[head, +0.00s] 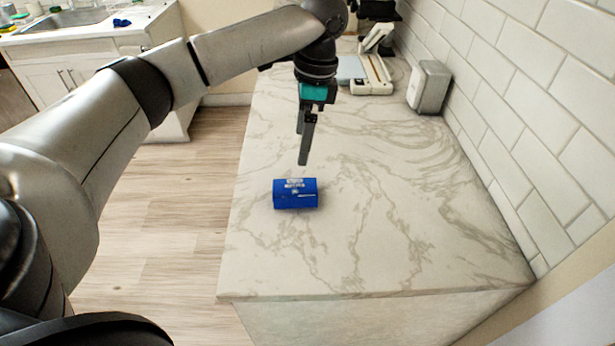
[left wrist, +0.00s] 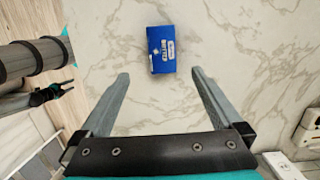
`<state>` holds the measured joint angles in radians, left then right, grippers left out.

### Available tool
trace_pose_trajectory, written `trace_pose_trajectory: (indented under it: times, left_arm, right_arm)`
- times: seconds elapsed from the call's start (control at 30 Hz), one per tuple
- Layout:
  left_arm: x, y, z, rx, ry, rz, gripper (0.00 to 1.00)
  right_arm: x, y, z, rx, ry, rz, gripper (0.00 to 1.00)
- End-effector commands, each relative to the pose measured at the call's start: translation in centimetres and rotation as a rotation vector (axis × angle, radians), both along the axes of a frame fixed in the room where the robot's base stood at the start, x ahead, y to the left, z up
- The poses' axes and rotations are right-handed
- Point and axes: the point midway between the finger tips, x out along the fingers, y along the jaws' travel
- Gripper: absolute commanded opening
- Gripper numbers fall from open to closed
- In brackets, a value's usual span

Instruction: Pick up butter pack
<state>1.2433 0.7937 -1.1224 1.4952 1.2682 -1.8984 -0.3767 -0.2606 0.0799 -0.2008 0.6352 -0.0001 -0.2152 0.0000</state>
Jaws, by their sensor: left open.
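The butter pack is a blue box with white print (head: 295,193), lying on the marble counter (head: 390,240) near its left edge. My left gripper (head: 304,155) hangs above the counter, fingers pointing down, just behind the pack in the head view. In the left wrist view the butter pack (left wrist: 161,50) lies beyond the two fingertips, centred slightly left between their lines. The left gripper (left wrist: 158,72) is open and empty, apart from the pack. My right gripper is not clearly seen in the head view.
A white tiled wall (head: 540,110) bounds the counter on the right. A grey-white box (head: 429,87) stands against it, and a white appliance (head: 371,78) is at the back. A sink cabinet (head: 90,70) stands across the wood floor. The counter around the pack is clear.

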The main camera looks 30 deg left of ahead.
Motion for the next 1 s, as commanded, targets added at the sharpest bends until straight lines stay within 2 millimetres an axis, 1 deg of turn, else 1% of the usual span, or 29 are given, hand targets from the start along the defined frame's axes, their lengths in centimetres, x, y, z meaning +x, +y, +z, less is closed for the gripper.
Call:
trace_pose_trajectory:
  times: [0.03,0.07,0.2,0.3,0.4,0.5,0.7,0.77,0.9,1.0]
  left_arm:
    - [-0.1,0.1,-0.6,0.002,0.003,0.001,1.00]
    - [-0.1,0.2,-1.0,0.001,0.004,0.001,1.00]
    - [-0.4,0.5,-3.8,0.002,0.005,0.001,1.00]
    - [-0.5,0.8,-6.0,0.001,0.004,0.001,1.00]
    - [-0.7,1.0,-7.8,0.002,0.003,0.001,1.00]
    - [-0.7,1.1,-9.1,0.001,0.002,0.001,1.00]
    - [-0.7,1.3,-10.2,0.001,0.000,0.001,1.00]
    - [-0.6,1.4,-11.0,0.002,0.001,0.002,1.00]
    - [-0.2,1.6,-13.3,0.002,0.001,0.001,1.00]
    - [-0.4,1.7,-14.4,0.001,0.001,0.000,1.00]
  right_arm:
    - [-1.0,-0.1,-0.2,-0.001,0.014,0.000,0.50]
    - [-1.5,-0.1,-0.3,-0.002,0.022,0.000,0.50]
    - [-4.3,-0.3,-1.0,-0.007,0.068,-0.001,0.50]
    - [-5.2,-0.3,-1.4,-0.008,0.083,-0.001,0.50]
    - [-5.3,-0.3,-1.7,-0.008,0.083,-0.001,0.50]
    - [-4.8,-0.3,-1.9,-0.008,0.077,-0.001,0.50]
    - [-3.3,-0.2,-2.0,-0.005,0.051,-0.001,0.50]
    - [-3.2,-0.2,-2.2,-0.004,0.048,-0.001,0.50]
    - [-3.2,-0.2,-2.8,-0.004,0.049,-0.001,0.50]
    - [-3.3,-0.2,-3.0,-0.005,0.050,-0.001,0.50]
